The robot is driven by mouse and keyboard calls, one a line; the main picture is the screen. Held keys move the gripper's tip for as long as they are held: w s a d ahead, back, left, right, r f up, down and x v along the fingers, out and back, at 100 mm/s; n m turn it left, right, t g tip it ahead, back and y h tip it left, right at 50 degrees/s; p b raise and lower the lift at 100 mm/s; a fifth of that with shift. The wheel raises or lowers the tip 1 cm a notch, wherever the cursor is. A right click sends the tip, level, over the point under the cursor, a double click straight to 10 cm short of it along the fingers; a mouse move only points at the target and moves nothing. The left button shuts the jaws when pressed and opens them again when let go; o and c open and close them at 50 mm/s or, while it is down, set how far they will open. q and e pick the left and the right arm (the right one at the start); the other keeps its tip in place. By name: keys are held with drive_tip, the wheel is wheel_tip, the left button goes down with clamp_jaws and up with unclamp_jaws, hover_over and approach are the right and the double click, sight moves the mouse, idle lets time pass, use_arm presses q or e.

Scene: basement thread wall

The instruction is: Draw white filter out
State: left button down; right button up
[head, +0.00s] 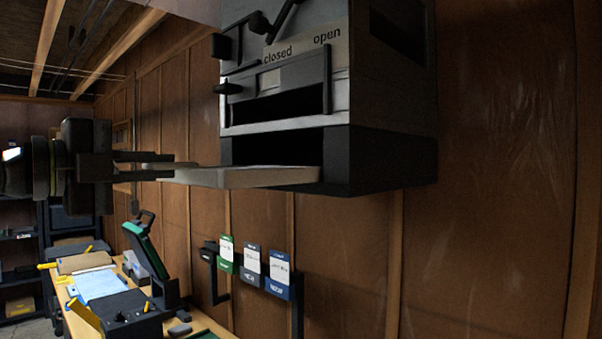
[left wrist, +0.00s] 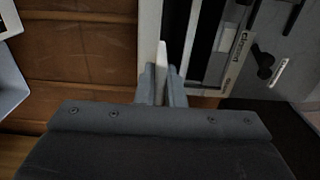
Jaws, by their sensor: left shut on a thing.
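The white filter (head: 245,177) is a flat pale panel that sticks out to the left from the dark lower slot of the grey wall unit (head: 390,115). Its right end is at the slot opening; I cannot tell how much is still inside. My left gripper (head: 160,166) is shut on the filter's left end. In the left wrist view the filter (left wrist: 161,58) shows edge-on between the fingers (left wrist: 161,84), with the unit's "closed" label (left wrist: 236,55) to the right. My right gripper is not in view.
A lever (head: 281,20) and "closed" and "open" labels are on the unit's front. Below, a workbench holds papers (head: 98,283) and a green-and-black tool (head: 146,250). Several labelled cards (head: 251,263) hang on the wooden wall. The space left of the slot is open.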

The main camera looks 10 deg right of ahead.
use_arm(q)
drive_tip(key=shift+b+v, duration=0.35)
drive_tip(key=shift+v, duration=1.75)
drive_tip(key=s+a+r, duration=0.1)
drive_tip(key=s+a+r+p, duration=0.1)
drive_tip(key=a, duration=0.1)
drive_tip(key=shift+s+a, duration=0.1)
drive_tip(key=shift+s, duration=0.1)
drive_tip(key=shift+r, duration=0.1)
